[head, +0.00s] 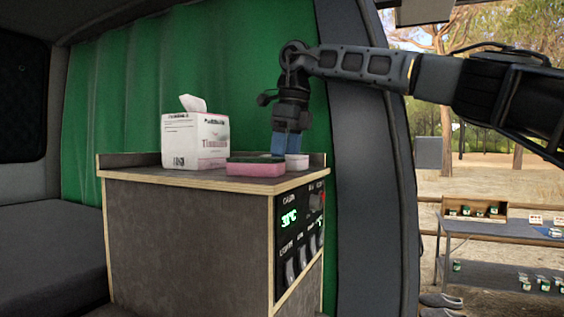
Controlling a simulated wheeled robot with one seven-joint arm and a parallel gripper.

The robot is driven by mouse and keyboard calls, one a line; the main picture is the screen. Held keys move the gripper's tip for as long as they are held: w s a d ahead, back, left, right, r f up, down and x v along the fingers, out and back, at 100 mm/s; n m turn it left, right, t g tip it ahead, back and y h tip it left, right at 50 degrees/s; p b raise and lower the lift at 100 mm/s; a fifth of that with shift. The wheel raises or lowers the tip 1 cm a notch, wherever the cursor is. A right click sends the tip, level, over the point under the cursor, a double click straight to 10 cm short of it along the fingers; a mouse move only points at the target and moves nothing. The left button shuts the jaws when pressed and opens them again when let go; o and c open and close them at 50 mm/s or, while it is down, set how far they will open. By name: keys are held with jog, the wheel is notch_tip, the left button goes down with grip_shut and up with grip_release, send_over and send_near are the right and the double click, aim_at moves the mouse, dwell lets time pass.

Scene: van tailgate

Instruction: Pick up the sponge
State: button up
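The sponge (255,170) is pink with a dark green top layer. It lies flat on the cabinet top (130,163), near its front edge, in the head view.
A white tissue box (195,140) stands on the cabinet top, left of the sponge. A green curtain (120,100) hangs behind. The cabinet's right side has a control panel (299,235). Outside at right stands a table (490,228) with small items.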

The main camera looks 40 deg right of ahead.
jog(key=shift+c, duration=0.8)
notch_tip(320, 180, up, 10)
jog(key=o, duration=0.5)
jog(key=shift+c, duration=1.9)
